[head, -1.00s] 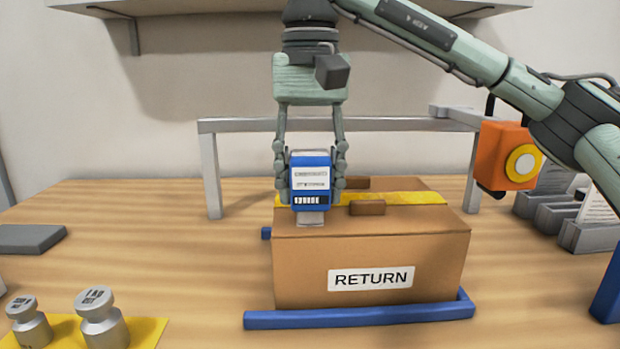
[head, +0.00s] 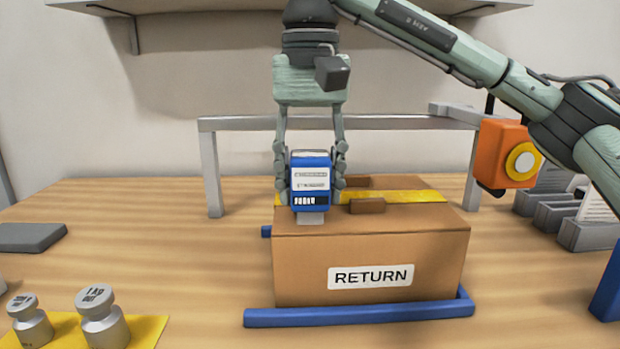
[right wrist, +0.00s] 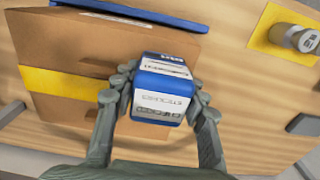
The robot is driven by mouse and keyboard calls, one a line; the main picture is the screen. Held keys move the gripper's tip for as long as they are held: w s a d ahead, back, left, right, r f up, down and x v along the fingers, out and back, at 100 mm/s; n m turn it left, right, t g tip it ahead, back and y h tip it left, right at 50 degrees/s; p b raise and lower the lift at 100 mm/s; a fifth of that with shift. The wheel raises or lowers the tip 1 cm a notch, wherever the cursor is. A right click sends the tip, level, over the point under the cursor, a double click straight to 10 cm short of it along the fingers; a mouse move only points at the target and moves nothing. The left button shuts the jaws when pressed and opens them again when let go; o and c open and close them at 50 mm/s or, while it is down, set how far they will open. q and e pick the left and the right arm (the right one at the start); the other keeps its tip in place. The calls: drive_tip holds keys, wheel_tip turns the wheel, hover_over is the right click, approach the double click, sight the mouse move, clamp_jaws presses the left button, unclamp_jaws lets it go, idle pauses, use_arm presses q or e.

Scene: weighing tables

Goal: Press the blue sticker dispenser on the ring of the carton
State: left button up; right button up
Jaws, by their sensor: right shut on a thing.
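The blue sticker dispenser (head: 310,183) is upright, held between the fingers of my right gripper (head: 311,182). Its grey lower end is over the left part of the carton's (head: 370,255) top; I cannot tell whether it touches. The carton is brown, with a yellow tape strip and a RETURN label on its front. In the right wrist view the dispenser (right wrist: 163,90) sits between both fingers, beside the carton (right wrist: 115,60). A ring on the carton's top is not visible; the dispenser may hide it. My left gripper is not in view.
A blue corner guide (head: 350,316) runs along the carton's base. A grey frame (head: 210,170) stands behind it. An orange box with a yellow-ringed button (head: 522,161) is at right. Metal weights (head: 101,315) stand on a yellow mat at front left. Grey trays (head: 585,235) are at far right.

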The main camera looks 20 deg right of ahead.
sight(310, 153)
drive_tip(key=shift+f, duration=0.2)
idle(0.3)
drive_tip(key=shift+r, duration=3.65)
